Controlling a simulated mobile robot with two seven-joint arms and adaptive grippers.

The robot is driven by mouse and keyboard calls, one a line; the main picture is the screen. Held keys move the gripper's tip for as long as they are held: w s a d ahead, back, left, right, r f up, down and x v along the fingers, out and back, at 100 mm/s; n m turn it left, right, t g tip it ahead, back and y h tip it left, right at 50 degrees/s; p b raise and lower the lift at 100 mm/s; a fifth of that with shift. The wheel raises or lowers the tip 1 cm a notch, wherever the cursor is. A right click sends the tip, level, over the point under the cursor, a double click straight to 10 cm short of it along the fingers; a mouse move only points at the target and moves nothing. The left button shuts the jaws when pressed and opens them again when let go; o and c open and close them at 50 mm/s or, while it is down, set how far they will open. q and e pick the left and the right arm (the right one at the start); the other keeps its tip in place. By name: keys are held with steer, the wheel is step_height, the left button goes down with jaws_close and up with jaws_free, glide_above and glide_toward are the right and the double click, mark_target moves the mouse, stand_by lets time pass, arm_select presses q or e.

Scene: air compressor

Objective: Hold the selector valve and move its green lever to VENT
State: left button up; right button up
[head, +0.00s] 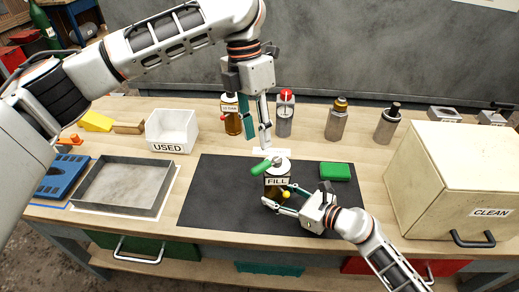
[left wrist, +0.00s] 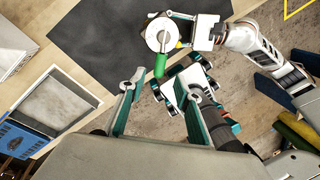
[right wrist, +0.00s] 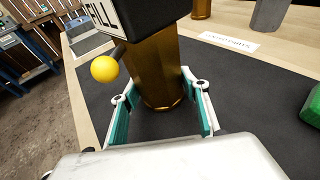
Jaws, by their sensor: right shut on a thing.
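The selector valve stands upright on the dark mat, with a brass body (right wrist: 158,70), a black block labelled FILL (head: 277,181) and a yellow ball knob (right wrist: 104,68). Its green lever (head: 261,167) sits on top and points left in the head view; it also shows in the left wrist view (left wrist: 160,65). No VENT marking is visible. My right gripper (head: 279,197) is shut on the brass body, one finger on each side, below the block. My left gripper (head: 265,136) is above the valve, fingers apart and empty, not touching the lever.
The dark mat (head: 215,205) has a green sponge (head: 335,171) to the valve's right. Several bottles stand behind, including an amber one (head: 232,122) and a red-topped one (head: 285,118). A USED bin (head: 172,130) and metal tray (head: 122,187) are left; a CLEAN box (head: 440,170) is right.

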arm_select(q)
steer(key=shift+w+a+r, duration=0.15)
steer(key=shift+r, duration=0.85)
steer(key=shift+w+a+r, duration=0.1)
steer(key=shift+r, duration=0.85)
arm_select(e)
steer(key=o, duration=1)
steer(key=shift+o, duration=0.2)
